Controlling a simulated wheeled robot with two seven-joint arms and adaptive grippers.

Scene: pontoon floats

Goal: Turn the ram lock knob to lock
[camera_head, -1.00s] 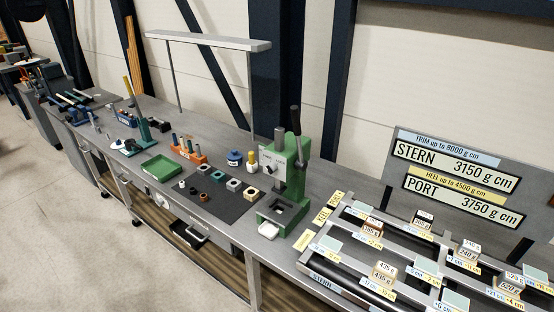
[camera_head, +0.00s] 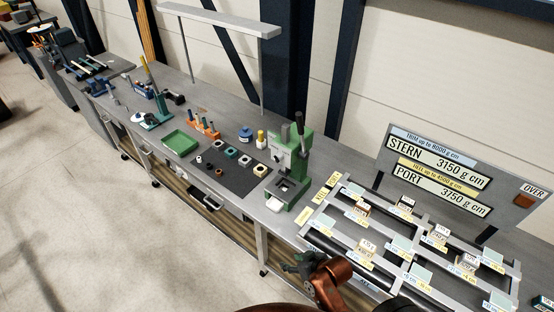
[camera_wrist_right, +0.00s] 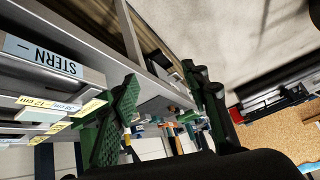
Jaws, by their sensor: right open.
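The green press (camera_head: 303,158) stands upright on the bench, with a dark-gripped lever at its top. The pale plate (camera_head: 281,155) on its front carries the ram lock knob, which is too small here to read its setting. My right gripper (camera_head: 302,264) is at the bottom of the head view, in front of the bench edge and well short of the press. In the right wrist view its fingers (camera_wrist_right: 165,112) are spread apart with nothing between them. The knob cannot be made out in that view. My left gripper is not in view.
A dark mat (camera_head: 235,178) with small blocks, a green tray (camera_head: 181,143) and an orange rack (camera_head: 203,128) lie left of the press. A balance frame (camera_head: 343,246) with weights and labels is on the right, before a sign board (camera_head: 458,155). Floor is clear at left.

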